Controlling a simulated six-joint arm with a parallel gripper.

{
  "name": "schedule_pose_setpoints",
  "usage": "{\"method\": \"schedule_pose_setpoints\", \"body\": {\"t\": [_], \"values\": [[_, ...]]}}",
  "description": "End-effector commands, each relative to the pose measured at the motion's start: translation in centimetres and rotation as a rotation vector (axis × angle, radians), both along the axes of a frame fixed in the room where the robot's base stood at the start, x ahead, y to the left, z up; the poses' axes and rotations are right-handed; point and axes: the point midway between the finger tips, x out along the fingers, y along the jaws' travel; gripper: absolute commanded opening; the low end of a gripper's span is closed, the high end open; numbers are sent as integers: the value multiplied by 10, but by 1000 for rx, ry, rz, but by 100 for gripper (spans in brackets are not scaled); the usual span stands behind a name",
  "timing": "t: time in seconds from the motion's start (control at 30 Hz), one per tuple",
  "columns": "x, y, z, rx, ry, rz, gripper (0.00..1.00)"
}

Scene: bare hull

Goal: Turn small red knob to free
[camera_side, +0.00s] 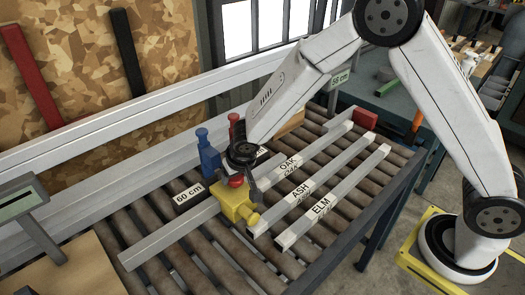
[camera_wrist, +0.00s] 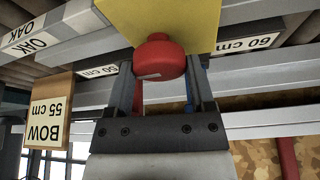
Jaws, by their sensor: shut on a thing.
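The small red knob (camera_side: 236,181) sits on top of a yellow block (camera_side: 236,206), which is on a long grey rail over the rollers. In the wrist view the red knob (camera_wrist: 158,52) stands out from the yellow block (camera_wrist: 180,18), with a light mark on its face. My gripper (camera_side: 243,180) is down at the block from above. In the wrist view its two fingers (camera_wrist: 160,68) are on either side of the knob, shut on it. The side view hides part of the knob behind a finger.
A blue piece (camera_side: 208,155) and a red piece (camera_side: 235,128) stand close behind my gripper. A 60 cm label (camera_side: 188,195) lies left of the block. Bars marked OAK (camera_side: 315,150), ASH (camera_side: 322,180) and ELM (camera_side: 335,198) lie to the right. A BOW 55 cm sign (camera_wrist: 48,112) shows in the wrist view.

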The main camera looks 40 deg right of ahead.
Motion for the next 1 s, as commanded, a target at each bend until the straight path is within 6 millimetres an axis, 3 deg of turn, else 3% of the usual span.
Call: {"method": "schedule_pose_setpoints", "body": {"t": [1.0], "values": [[0,-1,1,1,-2,289,10]]}}
